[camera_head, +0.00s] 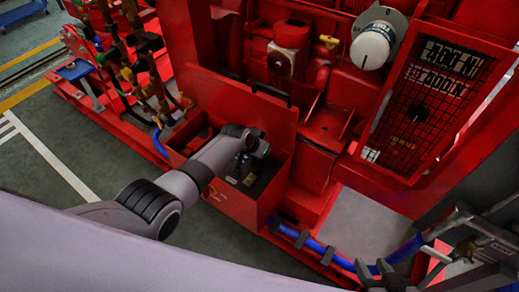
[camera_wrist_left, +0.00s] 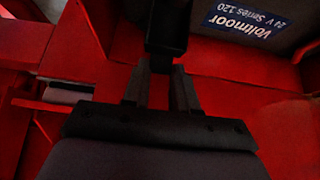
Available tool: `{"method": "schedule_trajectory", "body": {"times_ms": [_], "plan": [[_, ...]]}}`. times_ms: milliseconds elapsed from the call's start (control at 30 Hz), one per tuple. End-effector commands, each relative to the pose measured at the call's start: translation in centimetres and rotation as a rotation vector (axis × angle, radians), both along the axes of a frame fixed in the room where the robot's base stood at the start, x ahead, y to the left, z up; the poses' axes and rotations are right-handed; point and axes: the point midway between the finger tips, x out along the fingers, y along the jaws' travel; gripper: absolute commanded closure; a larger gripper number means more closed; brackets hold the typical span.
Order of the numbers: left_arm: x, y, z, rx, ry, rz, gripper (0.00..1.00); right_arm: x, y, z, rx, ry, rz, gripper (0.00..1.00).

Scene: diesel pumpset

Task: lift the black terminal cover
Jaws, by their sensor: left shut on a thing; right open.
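The black terminal cover (camera_wrist_left: 167,30) shows in the left wrist view as a dark block at the fingertips, top centre. My left gripper (camera_wrist_left: 161,76) is shut on it. In the head view my left arm reaches down into an open red box, and the fingers and cover are largely hidden there. A grey battery (camera_wrist_left: 255,18) labelled "Voltmoor 24 V Series 120" lies beside the cover in the wrist view; whether the cover touches it I cannot tell. My right gripper (camera_head: 426,262) is open at the lower right of the head view, by the blue hose.
The red box (camera_head: 228,203) has upright walls and a raised red panel (camera_head: 240,105) behind. A blue hose (camera_head: 335,257) runs low to the right. A meshed control panel (camera_head: 425,100) and a white round cap (camera_head: 371,47) stand behind. Pipes and valves stand at left.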

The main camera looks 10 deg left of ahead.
Motion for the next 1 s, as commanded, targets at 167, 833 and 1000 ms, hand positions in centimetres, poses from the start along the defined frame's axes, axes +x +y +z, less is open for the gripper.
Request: {"method": "schedule_trajectory", "body": {"times_ms": [167, 833, 1000], "plan": [[0.85, -0.31, 0.82, -0.008, -0.028, 0.000, 1.00, 0.00, 0.00, -0.19, 0.000, 0.000, 0.000, 0.57], [0.62, -0.24, 0.57, -0.006, -0.019, 0.001, 0.47, 0.01, -0.01, -0.14, 0.000, 0.000, 0.000, 0.57], [0.37, -0.11, 0.90, -0.005, -0.017, 0.001, 0.47, 0.01, -0.01, 0.37, 0.000, 0.000, 0.000, 0.57]]}}
